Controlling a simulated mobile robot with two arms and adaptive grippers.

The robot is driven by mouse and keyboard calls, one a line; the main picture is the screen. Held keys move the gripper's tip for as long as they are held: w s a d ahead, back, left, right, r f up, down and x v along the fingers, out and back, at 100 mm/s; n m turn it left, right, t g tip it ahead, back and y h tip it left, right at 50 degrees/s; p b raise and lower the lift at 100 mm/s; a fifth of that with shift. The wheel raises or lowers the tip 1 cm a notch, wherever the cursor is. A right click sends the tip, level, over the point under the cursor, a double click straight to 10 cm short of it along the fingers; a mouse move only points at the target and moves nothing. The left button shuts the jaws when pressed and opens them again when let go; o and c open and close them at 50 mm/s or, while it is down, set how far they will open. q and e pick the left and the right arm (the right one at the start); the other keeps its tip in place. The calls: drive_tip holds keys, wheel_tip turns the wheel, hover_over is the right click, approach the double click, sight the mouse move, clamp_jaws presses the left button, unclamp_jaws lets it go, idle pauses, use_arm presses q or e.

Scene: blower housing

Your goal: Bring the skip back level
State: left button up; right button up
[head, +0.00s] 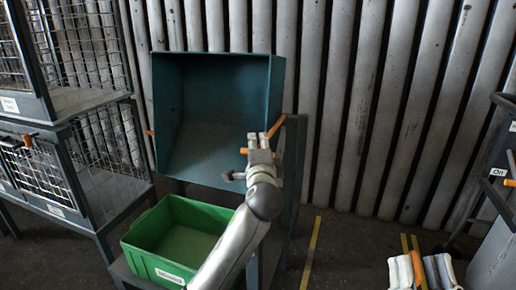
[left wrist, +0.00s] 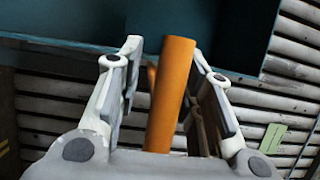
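The skip (head: 215,75) is a dark teal open box on a dark frame. It is tilted, its open mouth facing me, and looks empty. An orange lever (head: 276,127) sticks out at its right side. My left gripper (head: 259,143) is at this side. In the left wrist view, its two fingers stand apart on either side of an orange bar (left wrist: 170,95), with gaps visible. My right gripper (head: 419,272) is low at the bottom right, its fingers apart and away from the skip.
A green bin (head: 186,236) stands below the skip's mouth. Wire mesh cages (head: 95,150) stand at the left. A metal unit with an orange-tipped part (head: 497,172) is at the right edge. Yellow lines (head: 312,252) mark the floor, which is clear between the frame and my right gripper.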

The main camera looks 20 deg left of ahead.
use_arm(q)
clamp_jaws()
idle(0.4)
